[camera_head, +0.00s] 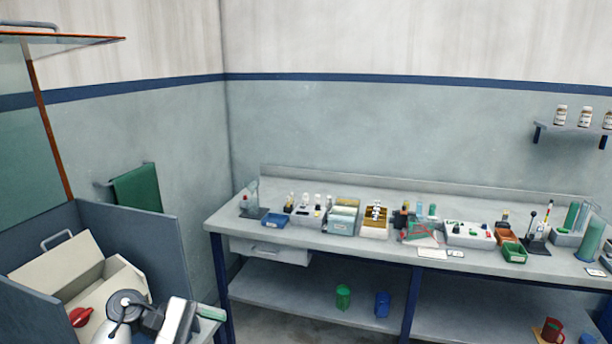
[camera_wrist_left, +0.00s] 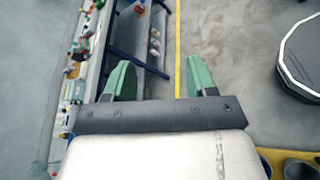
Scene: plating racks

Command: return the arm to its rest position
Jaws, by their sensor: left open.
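My left gripper shows in the left wrist view (camera_wrist_left: 160,80), with two green fingers spread wide and nothing between them. Beyond the fingers are the bench, its lower shelf and the grey floor. In the head view my left arm comes in at the lower left, and a green fingertip of the left gripper (camera_head: 211,313) shows at its end. It is in front of and below the left end of the long bench (camera_head: 228,222), apart from it. My right gripper is in neither view.
The bench holds several racks, trays and bottles. Green and blue cups (camera_head: 343,297) stand on its lower shelf. A blue-grey enclosure with a cream box (camera_head: 66,268) is close to my arm at left. The left wrist view shows a dark octagonal object (camera_wrist_left: 302,58) and a yellow floor line (camera_wrist_left: 177,50).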

